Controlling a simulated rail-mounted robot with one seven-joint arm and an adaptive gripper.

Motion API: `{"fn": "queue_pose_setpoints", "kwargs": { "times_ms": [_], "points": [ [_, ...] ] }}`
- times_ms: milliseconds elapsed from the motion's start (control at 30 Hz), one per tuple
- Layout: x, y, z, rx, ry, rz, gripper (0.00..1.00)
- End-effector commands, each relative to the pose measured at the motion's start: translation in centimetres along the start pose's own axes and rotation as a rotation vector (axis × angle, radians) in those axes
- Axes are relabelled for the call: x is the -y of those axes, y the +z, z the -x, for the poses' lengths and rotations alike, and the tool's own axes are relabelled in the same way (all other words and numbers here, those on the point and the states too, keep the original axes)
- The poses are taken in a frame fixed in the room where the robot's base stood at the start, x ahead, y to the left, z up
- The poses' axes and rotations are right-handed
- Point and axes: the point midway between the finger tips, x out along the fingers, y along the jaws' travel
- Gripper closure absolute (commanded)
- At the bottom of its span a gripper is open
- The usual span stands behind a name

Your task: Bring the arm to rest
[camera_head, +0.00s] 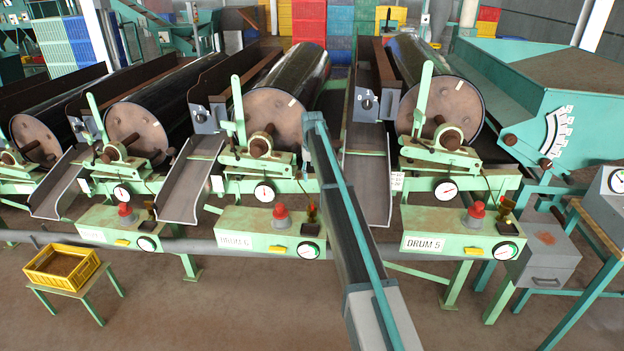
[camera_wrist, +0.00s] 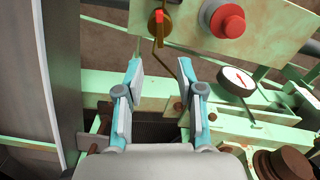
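In the wrist view my gripper (camera_wrist: 160,75) is open, with its two grey-and-teal fingers apart and nothing between them. The fingers point toward a pale green control panel (camera_wrist: 265,45). A yellow-orange switch (camera_wrist: 157,22) with a red mark sits beyond the fingertips, left of a red push button (camera_wrist: 228,22). The fingers appear clear of both controls. In the head view a dark and teal link of my arm (camera_head: 345,205) crosses in front of the machines, between the DRUM 6 label (camera_head: 236,241) and the DRUM 5 label (camera_head: 423,244). My gripper cannot be made out there.
A round gauge (camera_wrist: 237,81) and green frame bars lie right of the fingers; a grey chute-like surface (camera_wrist: 35,80) is at left. Large drums (camera_head: 440,110) stand in a row. A yellow crate (camera_head: 62,266) sits on a stand at left. The front floor is mostly open.

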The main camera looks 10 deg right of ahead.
Motion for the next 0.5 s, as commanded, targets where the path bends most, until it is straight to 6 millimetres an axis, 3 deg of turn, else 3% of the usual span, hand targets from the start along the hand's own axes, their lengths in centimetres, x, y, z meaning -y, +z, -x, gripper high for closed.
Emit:
{"fn": "queue_pose_setpoints", "kwargs": {
  "times_ms": [267, 367, 500],
  "points": [
    [0.0, -0.5, 0.0, -0.025, -0.001, 0.003, 0.62],
    [0.0, 1.1, -0.4, -0.069, -0.002, 0.007, 0.62],
    [-0.2, 6.2, -6.3, -0.074, -0.002, 0.012, 0.62]
  ]
}}
